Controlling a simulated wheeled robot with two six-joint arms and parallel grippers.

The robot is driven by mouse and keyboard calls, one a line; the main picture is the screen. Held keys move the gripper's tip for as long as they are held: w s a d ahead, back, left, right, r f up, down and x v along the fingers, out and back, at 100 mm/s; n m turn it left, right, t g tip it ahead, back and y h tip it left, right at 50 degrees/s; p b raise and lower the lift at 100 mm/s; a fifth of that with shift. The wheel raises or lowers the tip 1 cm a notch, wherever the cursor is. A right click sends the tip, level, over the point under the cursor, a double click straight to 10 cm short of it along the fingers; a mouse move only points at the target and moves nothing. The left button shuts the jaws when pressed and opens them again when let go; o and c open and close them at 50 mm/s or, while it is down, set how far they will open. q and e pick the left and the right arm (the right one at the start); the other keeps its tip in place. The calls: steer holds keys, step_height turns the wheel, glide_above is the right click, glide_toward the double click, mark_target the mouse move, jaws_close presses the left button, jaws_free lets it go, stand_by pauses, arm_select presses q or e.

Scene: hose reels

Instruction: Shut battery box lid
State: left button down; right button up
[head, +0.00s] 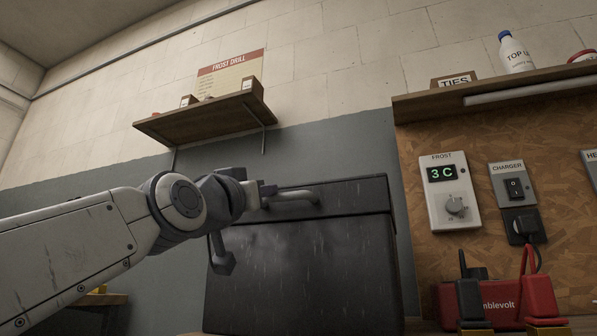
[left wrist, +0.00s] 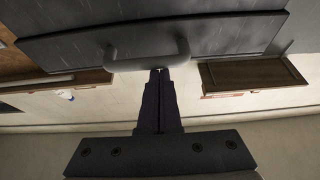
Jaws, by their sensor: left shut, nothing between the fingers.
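The battery box (head: 305,275) is a large dark, scuffed box in the middle of the head view. Its lid (head: 355,196) lies along the top, with a seam under it; I cannot tell whether it is fully down. A grey bar handle (head: 297,196) is on the lid's front, and it also shows in the left wrist view (left wrist: 150,62). My left gripper (head: 268,190) is shut and empty, its fingertips (left wrist: 160,74) at the handle. I cannot tell whether they touch it. My right gripper is not in view.
A small wooden shelf (head: 205,118) hangs on the wall above the box. At right, a board (head: 500,230) carries a frost dial (head: 450,192) and a charger switch (head: 514,188). A red charger (head: 497,300) with clamps stands below, right of the box.

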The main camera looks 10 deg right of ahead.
arm_select(q)
steer(key=b+v, duration=0.3)
steer(key=v, duration=0.5)
steer(key=shift+f+b, duration=0.35)
steer(key=shift+w, duration=0.1)
